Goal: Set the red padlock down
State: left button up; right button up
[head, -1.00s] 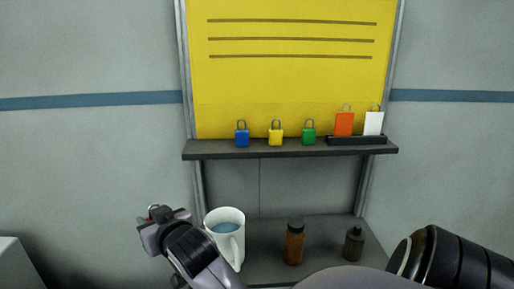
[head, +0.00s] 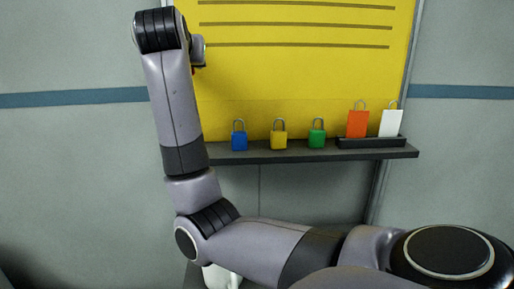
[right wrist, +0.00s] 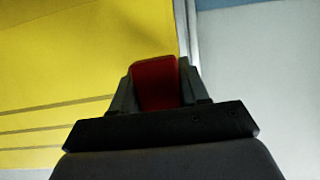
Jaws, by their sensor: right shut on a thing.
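The red padlock (right wrist: 155,82) shows as a dark red block between the two fingers of my right gripper (right wrist: 156,92) in the right wrist view. My right gripper is shut on it. In the head view, my right gripper (head: 198,53) is high at the left edge of the yellow board, mostly behind my own wrist, above the left end of the dark shelf (head: 290,155). Only a trace of red shows there. The padlock is held in the air, clear of the shelf. My left gripper is not in view.
On the shelf stand a blue padlock (head: 239,138), a yellow padlock (head: 279,141) and a green padlock (head: 317,138). My arm mostly hides a white mug (head: 216,277) below.

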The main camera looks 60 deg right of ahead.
jog(key=f, duration=1.2)
jog(key=d+f+b, duration=0.1)
jog(key=f, duration=0.5)
jog(key=shift+s, duration=0.4)
jog(key=shift+f, duration=0.1)
jog(key=shift+f, duration=0.15)
jog(key=o, duration=1.1)
